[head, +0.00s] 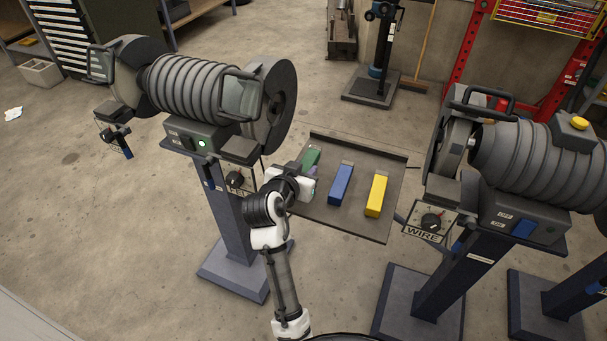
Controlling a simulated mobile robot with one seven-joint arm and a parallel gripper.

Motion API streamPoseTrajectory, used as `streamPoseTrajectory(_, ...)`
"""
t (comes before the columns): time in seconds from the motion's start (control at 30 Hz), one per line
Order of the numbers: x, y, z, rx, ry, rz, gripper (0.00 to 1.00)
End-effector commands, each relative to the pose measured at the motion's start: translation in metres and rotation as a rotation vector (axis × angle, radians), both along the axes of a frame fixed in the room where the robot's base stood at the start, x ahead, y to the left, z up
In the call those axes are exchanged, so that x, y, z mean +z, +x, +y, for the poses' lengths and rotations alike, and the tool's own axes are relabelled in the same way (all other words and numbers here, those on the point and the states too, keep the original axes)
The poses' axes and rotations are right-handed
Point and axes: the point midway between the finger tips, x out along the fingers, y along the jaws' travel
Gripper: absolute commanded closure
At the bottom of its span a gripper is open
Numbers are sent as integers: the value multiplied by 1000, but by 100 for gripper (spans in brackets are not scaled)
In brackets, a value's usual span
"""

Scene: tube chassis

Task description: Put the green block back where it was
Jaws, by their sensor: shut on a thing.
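The green block (311,157) is at the left side of a dark metal tray (362,222). My gripper is shut on the green block. I cannot tell whether the block touches the tray or is held just above it. A blue block (341,184) and a yellow block (376,194) lie on the tray to the right of my gripper, apart from each other.
A bench grinder on a pedestal (190,95) stands close to the left of the tray. Another machine on a pedestal with a WIRE sign (431,222) stands close to the right. The tray has a raised back edge (358,144). Open concrete floor lies at the far left.

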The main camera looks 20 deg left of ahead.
Motion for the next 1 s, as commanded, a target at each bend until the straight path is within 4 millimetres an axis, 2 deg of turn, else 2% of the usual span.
streamPoseTrajectory(0.1,-16,0,0,-1,-1,1,96)
streamPoseTrajectory(0.17,-20,0,0,0,-1,-1,96)
streamPoseTrajectory(0.57,-25,0,0,0,0,-2,96)
streamPoseTrajectory(0.6,-25,0,0,0,-1,1,64)
streamPoseTrajectory(0.7,-25,0,0,0,-1,1,51)
streamPoseTrajectory(0.73,-25,0,0,0,-1,1,47)
streamPoseTrajectory(1.0,-24,0,0,0,0,0,47)
